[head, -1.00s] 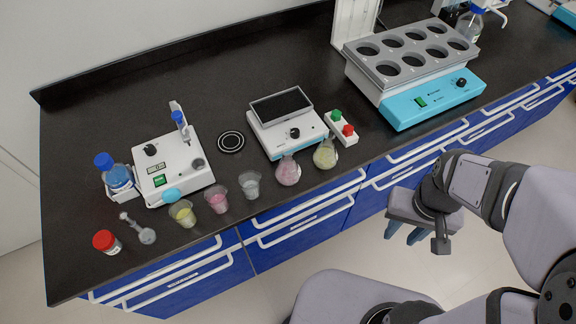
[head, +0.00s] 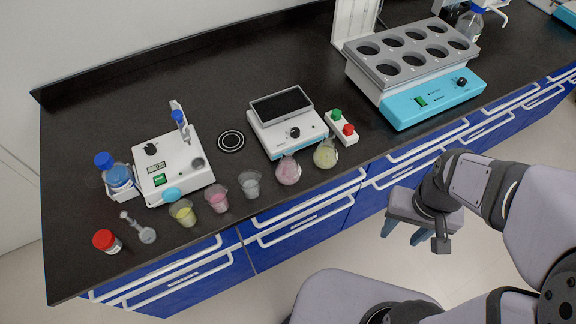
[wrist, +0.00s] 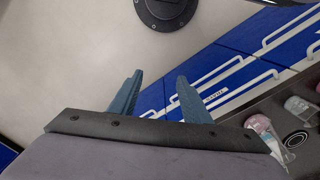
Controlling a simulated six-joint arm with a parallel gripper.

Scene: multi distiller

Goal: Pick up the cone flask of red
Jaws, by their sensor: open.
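The conical flask of red (head: 288,170) holds a pinkish-red liquid and stands upright near the bench's front edge, in front of the balance. A conical flask of yellow (head: 325,154) stands just right of it. My gripper (head: 431,238) is off the bench's front edge, to the right of and apart from the flasks, with empty fingers pointing down. In the wrist view my gripper (wrist: 157,95) shows two blue fingers spread apart with nothing between them. A pink vessel (wrist: 258,124) shows at the right of that view; I cannot tell which one it is.
Beakers of yellow (head: 183,213), pink (head: 216,199) and clear liquid (head: 250,184) stand left of the flasks. A balance (head: 290,134) and a red-and-green button box (head: 342,128) are behind. A heating block (head: 414,62) stands at right. The bench's back left (head: 130,100) is clear.

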